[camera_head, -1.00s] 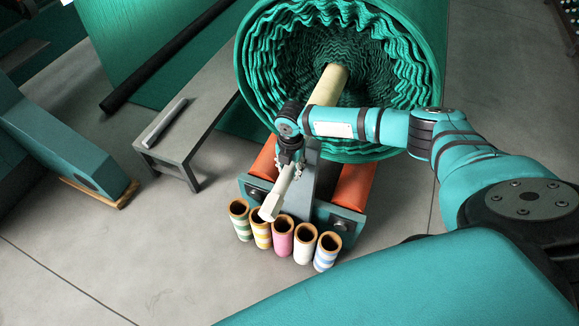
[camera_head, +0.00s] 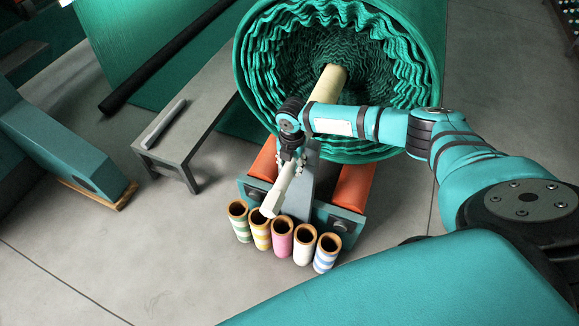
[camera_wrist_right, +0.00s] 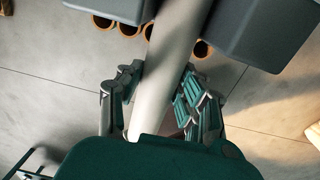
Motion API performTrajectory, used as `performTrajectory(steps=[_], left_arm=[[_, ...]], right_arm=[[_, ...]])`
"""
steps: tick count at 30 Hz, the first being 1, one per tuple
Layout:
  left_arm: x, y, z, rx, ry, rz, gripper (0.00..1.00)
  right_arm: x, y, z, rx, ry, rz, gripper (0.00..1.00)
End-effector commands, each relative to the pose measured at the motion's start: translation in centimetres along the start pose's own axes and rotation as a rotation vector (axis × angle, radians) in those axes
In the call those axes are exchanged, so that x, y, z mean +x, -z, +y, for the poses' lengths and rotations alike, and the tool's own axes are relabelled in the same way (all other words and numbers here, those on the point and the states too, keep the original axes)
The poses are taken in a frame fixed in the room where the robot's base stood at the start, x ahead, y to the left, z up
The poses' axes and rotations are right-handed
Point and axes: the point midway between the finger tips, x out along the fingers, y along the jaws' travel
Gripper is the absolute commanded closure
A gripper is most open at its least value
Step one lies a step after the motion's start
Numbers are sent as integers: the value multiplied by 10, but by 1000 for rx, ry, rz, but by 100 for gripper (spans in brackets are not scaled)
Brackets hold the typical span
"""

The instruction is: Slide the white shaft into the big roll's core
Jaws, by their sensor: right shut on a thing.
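The white shaft (camera_head: 279,190) is in my right gripper (camera_head: 293,160), in front of the big green roll (camera_head: 243,75). Its near end tilts down to the left, over the small tubes. In the right wrist view the shaft (camera_wrist_right: 158,82) runs between the two green fingers of the gripper (camera_wrist_right: 160,92), which is shut on it. The roll's tan core (camera_head: 329,84) sticks out of its rippled end, just behind my right wrist. The shaft is outside the core. Its far end is hidden behind the wrist in the head view. My left gripper is not in view.
Several open striped tubes (camera_head: 282,238) stand below the shaft. A low grey bench (camera_head: 200,112) with a pale bar (camera_head: 164,123) is at left. The floor at front left is clear.

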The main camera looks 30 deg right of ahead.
Motion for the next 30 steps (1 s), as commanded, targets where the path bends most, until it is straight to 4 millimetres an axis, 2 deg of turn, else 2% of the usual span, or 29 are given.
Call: performTrajectory(steps=[30], left_arm=[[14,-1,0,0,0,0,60]], right_arm=[[-1,-27,2,0,-4,-2,100]])
